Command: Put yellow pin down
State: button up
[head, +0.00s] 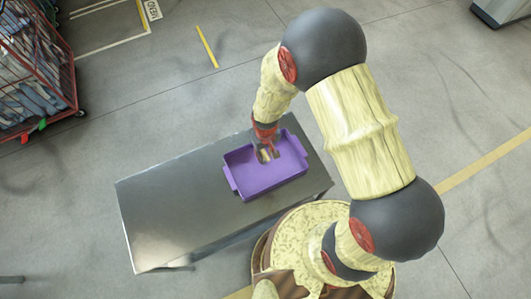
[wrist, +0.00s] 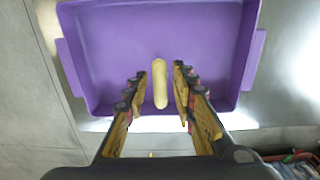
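The yellow pin (wrist: 160,90) is a pale, rounded, elongated piece. In the wrist view it shows over the floor of the purple tray (wrist: 110,45), near the tray's near wall. My gripper (wrist: 160,73) is open, with one finger on each side of the pin and a visible gap on both sides. I cannot tell whether the pin lies flat or stands. In the head view my gripper (head: 267,155) reaches down into the purple tray (head: 265,187) at its far side, and the fingers largely hide the pin.
The tray sits on a grey metal table (head: 160,215), whose left part is bare. A red wire cart (head: 35,75) with bags stands on the floor at the upper left. The tray's walls and side handles surround my gripper.

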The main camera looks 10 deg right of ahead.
jog(key=shift+o, duration=0.3)
jog(key=shift+r, duration=0.1)
notch_tip(320, 180, up, 23)
jog(key=w+d+m+t, duration=0.1)
jog(key=d, duration=0.2)
jog(key=s+d+r+m+t, duration=0.1)
jog(key=s+d+r, duration=0.2)
jog(key=r, duration=0.3)
jog(key=s+d+r+t, duration=0.2)
jog(key=s+d+r, duration=0.1)
jog(key=s+r, duration=0.3)
jog(key=s+d+r+m+t, duration=0.1)
jog(key=s+d+r, duration=0.2)
jog(key=r, duration=0.5)
jog(key=shift+s+r+m+t+p, duration=0.25)
jog(key=shift+s+m+t+p, duration=0.05)
jog(key=shift+s, duration=0.35)
notch_tip(320, 180, down, 15)
jog(key=b, duration=1.5)
jog(key=shift+r, duration=0.1)
